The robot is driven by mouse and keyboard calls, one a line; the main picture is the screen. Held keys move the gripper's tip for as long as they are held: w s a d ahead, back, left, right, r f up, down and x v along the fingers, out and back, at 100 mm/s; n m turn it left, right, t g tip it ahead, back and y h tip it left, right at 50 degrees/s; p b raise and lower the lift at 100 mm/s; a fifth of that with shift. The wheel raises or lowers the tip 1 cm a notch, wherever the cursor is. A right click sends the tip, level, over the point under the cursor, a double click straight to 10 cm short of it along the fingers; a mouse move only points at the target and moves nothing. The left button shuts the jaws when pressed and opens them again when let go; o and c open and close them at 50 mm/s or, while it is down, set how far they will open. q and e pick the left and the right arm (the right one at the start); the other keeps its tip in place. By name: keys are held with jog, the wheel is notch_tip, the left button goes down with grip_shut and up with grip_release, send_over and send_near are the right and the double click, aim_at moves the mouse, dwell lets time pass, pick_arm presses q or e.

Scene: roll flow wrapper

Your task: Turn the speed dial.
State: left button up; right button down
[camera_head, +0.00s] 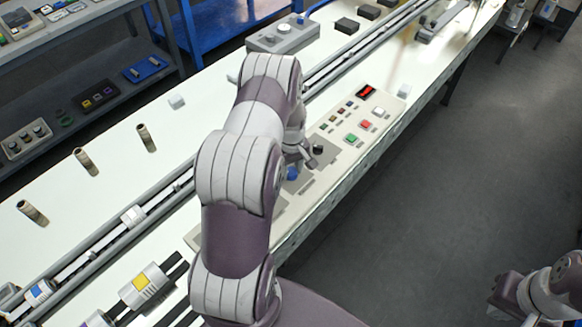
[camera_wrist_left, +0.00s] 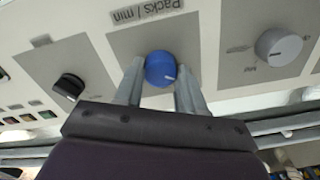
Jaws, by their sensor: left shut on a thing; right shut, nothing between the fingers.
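The speed dial is a round blue knob with a white pointer line, under a "Packs / min" label. In the left wrist view the blue dial (camera_wrist_left: 160,69) sits between the two grey fingers of my left gripper (camera_wrist_left: 161,85), which is shut on it from both sides. In the head view the blue dial (camera_head: 292,173) shows only partly beside my left arm. My left gripper (camera_head: 297,160) is largely hidden there by its own arm. My right gripper (camera_head: 510,291) is at the lower right over the floor, away from the panel, shut and empty; its fingertips are hard to make out.
A black knob (camera_wrist_left: 69,87) and a grey knob (camera_wrist_left: 279,47) flank the dial on the panel. Green (camera_head: 351,139) and red (camera_head: 365,125) buttons and a red display (camera_head: 366,91) lie further along. Conveyor rails (camera_head: 160,200) run behind the panel.

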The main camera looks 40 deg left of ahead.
pick_arm(q)
jog(key=m+b, duration=0.1)
jog(key=m, duration=0.4)
jog(key=shift+m, duration=0.4)
jog(key=m, duration=0.6)
jog(key=m+b, duration=0.1)
jog(key=m, duration=0.5)
jog(key=shift+r+m, duration=0.1)
jog(key=shift+m, duration=0.3)
jog(key=m, duration=0.5)
jog(key=shift+w, duration=0.1)
jog(key=o, duration=1)
jog(key=shift+o, duration=0.2)
